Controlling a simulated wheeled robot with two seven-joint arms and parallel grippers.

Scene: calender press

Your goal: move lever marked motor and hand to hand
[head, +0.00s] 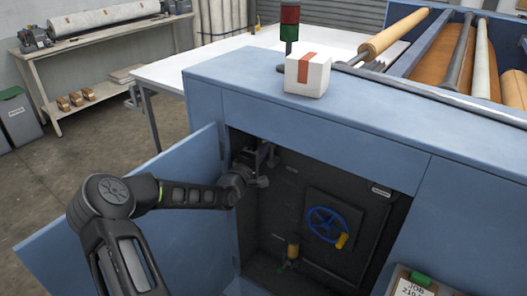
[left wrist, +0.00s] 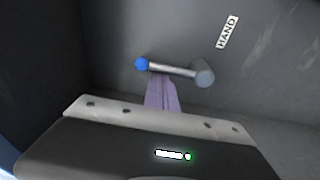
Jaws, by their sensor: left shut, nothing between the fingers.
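The lever (left wrist: 172,68) shows in the left wrist view as a short metal rod with a blue knob at its left end and a round grey pivot at its right end. It lies nearly level. A white label reading HAND (left wrist: 228,32) is on the dark panel above and right of the pivot. No MOTOR label can be read. My left gripper (left wrist: 161,82) is shut and empty, its fingertips at the rod near the knob; I cannot tell whether they touch. In the head view my left gripper (head: 264,164) is inside the open cabinet, and the lever cannot be made out there.
The blue cabinet door (head: 125,210) stands open at the left, behind my left arm. Inside are a blue handwheel (head: 325,222) and a brass-coloured fitting (head: 292,250). A white box (head: 307,75) and a red and green signal light (head: 289,22) stand on top.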

